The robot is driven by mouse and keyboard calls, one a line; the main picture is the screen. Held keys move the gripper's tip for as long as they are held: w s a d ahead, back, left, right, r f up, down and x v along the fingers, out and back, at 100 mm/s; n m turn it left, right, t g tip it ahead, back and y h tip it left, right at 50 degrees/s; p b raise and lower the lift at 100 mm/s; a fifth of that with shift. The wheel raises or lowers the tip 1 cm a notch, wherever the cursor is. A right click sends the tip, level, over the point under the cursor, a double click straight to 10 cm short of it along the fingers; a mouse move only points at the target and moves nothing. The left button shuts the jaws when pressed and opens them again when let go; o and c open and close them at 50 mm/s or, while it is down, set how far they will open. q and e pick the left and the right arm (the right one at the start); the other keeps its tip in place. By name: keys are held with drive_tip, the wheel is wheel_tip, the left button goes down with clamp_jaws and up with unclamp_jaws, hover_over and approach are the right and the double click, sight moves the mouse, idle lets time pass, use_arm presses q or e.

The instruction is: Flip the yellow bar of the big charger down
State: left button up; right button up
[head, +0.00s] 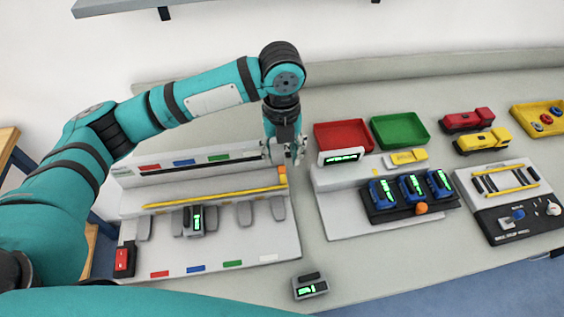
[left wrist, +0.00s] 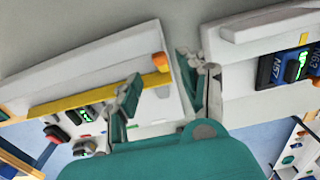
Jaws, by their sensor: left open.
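The big charger (head: 205,255) is the white unit on the left of the bench, with a row of grey slots. Its yellow bar (head: 215,195) runs lengthwise above the slots, and an orange piece (head: 282,176) sits at its right end. The bar (left wrist: 80,98) and orange end (left wrist: 158,62) also show in the left wrist view. My left gripper (head: 284,152) is open and empty, pointing down just above and behind the orange end. In the left wrist view its fingers (left wrist: 160,88) stand apart on either side of the bar's orange end. My right gripper is out of view.
A smaller charger (head: 335,212) with blue batteries (head: 412,188) stands to the right. Behind it are a red tray (head: 342,136) and a green tray (head: 400,130). A grey battery (head: 197,221) sits in a charger slot; another grey device (head: 310,287) lies at the front edge.

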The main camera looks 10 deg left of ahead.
sight(282, 169)
use_arm(q)
wheel_tip(282, 169, down, 3)
drive_tip(key=shift+f, duration=0.95)
clamp_jaws()
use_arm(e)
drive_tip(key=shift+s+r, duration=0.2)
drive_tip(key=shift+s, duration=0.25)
